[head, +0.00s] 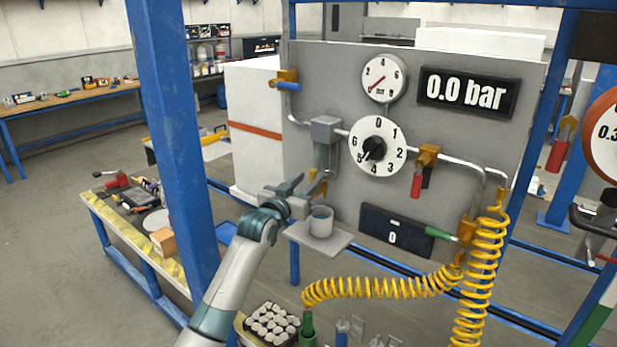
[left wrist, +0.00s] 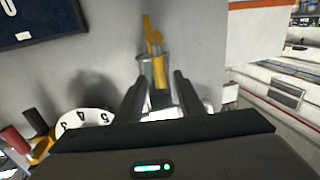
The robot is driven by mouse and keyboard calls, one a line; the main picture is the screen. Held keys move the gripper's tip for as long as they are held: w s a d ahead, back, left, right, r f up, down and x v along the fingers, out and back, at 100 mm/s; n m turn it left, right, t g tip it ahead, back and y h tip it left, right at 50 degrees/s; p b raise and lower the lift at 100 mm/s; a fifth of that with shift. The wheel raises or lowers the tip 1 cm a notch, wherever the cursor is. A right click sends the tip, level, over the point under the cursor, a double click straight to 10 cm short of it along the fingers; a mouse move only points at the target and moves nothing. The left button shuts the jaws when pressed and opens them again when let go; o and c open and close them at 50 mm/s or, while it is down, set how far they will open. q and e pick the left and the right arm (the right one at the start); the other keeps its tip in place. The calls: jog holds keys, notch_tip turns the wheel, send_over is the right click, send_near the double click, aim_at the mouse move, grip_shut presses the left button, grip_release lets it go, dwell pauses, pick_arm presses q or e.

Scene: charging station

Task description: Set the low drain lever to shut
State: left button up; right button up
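The low drain lever (head: 323,186) is a small yellow handle under the grey filter unit (head: 325,145) on the panel; my gripper partly hides it in the head view. In the left wrist view the yellow lever (left wrist: 155,62) shows in front of the finger opening, its narrow end towards the top of the picture. My left gripper (head: 289,188) is at the lever's left in the head view. Its two dark fingers (left wrist: 160,95) are apart, with nothing held; contact with the lever cannot be told. My right gripper is not in view.
A grey cup (head: 321,221) stands on a small shelf (head: 335,240) below the lever. A blue-handled valve (head: 288,86) is above left; red (head: 416,186) and green (head: 440,234) handles are to the right. A yellow coiled hose (head: 380,288) hangs below. A blue post (head: 178,140) stands left.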

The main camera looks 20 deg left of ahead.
pick_arm(q)
jog(key=shift+w+d, duration=0.1)
jog(key=shift+w, duration=0.5)
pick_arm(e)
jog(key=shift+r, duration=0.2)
pick_arm(q)
grip_shut()
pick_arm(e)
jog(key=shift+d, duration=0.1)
